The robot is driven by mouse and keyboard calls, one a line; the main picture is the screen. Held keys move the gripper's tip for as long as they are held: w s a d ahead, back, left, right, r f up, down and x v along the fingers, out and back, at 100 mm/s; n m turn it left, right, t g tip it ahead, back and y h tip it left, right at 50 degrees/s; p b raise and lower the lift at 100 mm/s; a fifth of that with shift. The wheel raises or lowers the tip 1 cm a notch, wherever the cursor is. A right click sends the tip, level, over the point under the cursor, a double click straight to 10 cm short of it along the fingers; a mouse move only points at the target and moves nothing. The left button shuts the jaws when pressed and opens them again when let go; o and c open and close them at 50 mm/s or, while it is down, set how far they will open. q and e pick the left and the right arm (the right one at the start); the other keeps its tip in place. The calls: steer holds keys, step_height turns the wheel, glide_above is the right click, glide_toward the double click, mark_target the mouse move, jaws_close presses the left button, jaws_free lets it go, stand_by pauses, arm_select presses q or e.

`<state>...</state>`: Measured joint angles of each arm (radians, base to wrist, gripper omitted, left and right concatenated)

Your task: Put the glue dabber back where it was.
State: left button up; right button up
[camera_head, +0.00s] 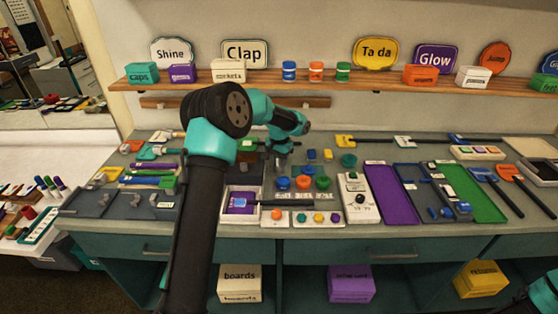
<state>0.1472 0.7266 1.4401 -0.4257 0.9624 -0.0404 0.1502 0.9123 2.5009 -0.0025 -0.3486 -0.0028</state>
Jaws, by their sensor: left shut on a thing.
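My left gripper (280,152) is above the back middle of the workbench, pointing down. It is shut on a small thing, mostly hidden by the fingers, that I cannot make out. I cannot pick out the glue dabber for certain. Below the gripper are blue, orange and green round pots (283,183) on the bench.
A grey tray (120,205) and coloured tools crowd the bench's left. White button boxes (316,218) line the front edge. Purple (390,195) and green (470,196) panels lie right of centre. A wooden shelf (385,84) with small boxes and signs runs behind.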

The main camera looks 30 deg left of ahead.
arm_select(q)
steer(key=o, duration=0.9)
steer(key=shift+r, duration=0.1)
step_height(320, 180, up, 12)
stand_by(0.6)
